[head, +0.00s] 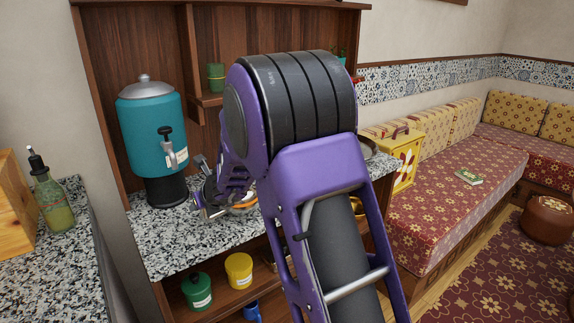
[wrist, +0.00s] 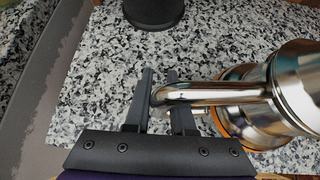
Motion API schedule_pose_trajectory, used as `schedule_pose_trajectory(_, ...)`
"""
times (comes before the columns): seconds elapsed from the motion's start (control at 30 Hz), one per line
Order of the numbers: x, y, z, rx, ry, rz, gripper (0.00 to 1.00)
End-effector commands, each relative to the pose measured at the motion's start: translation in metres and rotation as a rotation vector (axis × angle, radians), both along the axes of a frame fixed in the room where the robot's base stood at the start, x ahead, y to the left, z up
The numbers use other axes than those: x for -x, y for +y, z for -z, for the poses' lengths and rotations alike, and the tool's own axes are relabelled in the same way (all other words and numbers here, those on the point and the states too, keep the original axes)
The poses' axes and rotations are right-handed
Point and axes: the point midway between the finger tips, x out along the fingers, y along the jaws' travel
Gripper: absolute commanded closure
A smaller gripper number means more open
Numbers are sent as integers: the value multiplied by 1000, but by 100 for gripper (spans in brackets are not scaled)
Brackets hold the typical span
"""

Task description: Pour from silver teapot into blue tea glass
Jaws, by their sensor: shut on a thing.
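The silver teapot (wrist: 300,88) is at the right of the wrist view, partly cut off by the frame. Its handle (wrist: 215,93) reaches left between the fingers of my gripper (wrist: 160,76), which is shut on it. In the head view my gripper (head: 204,188) is over the speckled counter, and my arm hides most of the teapot. An orange rim (wrist: 236,128) shows around the teapot's lower part; I cannot tell whether it belongs to the pot or lies under it. I cannot make out the blue tea glass in either view.
A teal drink dispenser (head: 154,125) on a black base stands on the speckled counter (head: 185,245), left of my gripper. A green pot (head: 197,291), a yellow pot (head: 239,270) and a blue object (head: 252,311) are on the shelf below. The counter's front left is clear.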

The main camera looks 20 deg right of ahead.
Motion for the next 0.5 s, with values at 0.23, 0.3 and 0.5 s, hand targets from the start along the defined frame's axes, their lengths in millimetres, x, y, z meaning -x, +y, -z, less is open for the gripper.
schedule_pose_trajectory(0.23, 1, 2, -12, 0, -4, 0, 100)
schedule_pose_trajectory(0.3, 2, 6, -21, 0, -5, 0, 100)
schedule_pose_trajectory(0.5, 9, 19, -52, 0, -5, 0, 100)
